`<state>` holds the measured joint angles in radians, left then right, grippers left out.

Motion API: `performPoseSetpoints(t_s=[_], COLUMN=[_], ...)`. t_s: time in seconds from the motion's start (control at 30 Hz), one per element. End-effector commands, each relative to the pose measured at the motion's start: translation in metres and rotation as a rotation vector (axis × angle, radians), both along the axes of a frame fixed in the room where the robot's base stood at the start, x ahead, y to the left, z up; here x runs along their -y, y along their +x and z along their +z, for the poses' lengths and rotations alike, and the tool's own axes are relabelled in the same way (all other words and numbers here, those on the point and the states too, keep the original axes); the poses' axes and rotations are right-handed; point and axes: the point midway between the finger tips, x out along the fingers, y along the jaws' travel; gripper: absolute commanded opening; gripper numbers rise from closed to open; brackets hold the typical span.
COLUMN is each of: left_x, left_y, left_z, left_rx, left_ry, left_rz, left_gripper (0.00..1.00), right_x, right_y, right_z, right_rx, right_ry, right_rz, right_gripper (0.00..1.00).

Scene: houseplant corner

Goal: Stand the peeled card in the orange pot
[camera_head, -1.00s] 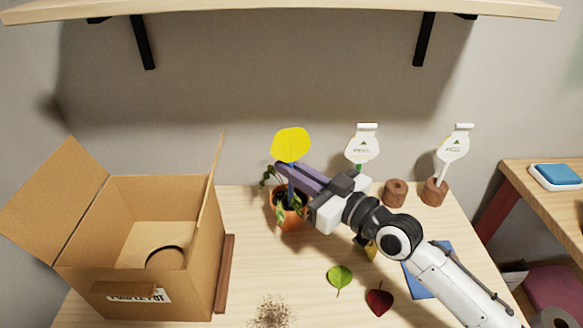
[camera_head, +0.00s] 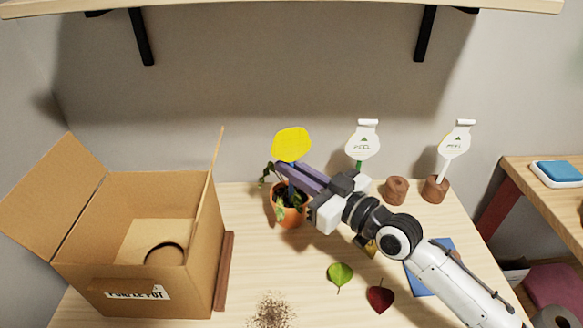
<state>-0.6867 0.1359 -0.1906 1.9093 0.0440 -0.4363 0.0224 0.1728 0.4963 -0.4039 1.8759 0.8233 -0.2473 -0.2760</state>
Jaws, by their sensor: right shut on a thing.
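The peeled card is a bright yellow rounded card (camera_head: 291,144), upright above the orange pot (camera_head: 292,217). My right gripper (camera_head: 290,172) reaches in from the right with its purple fingers shut on the card's lower part. The fingers and the plant hide the card's lower end, so I cannot tell whether it touches the soil. The orange pot stands on the table below the fingers and holds a leafy green plant (camera_head: 270,175). My left gripper is not in view.
Two white cards (camera_head: 363,142) (camera_head: 457,141) stand behind and to the right; the right one is in a brown holder (camera_head: 435,190). An empty brown holder (camera_head: 396,190) stands between. An open cardboard box (camera_head: 150,235) fills the left. Loose leaves (camera_head: 340,275) and spilled soil (camera_head: 271,312) lie in front.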

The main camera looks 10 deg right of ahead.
Motion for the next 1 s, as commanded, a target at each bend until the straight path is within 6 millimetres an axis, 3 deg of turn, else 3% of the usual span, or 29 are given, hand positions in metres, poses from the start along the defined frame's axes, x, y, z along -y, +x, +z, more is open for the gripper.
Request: performPoseSetpoints(t_s=[0.57, 1.0], left_x=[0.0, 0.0], left_y=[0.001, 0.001], left_z=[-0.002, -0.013], left_rx=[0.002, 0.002], left_ry=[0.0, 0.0], left_rz=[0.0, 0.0], left_gripper=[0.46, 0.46], right_x=[0.0, 0.0], right_y=[0.0, 0.0], right_z=[-0.003, -0.016], right_rx=[0.0, 0.001], right_ry=[0.0, -0.001], right_rz=[0.0, 0.0], right_gripper=[0.0, 0.0])
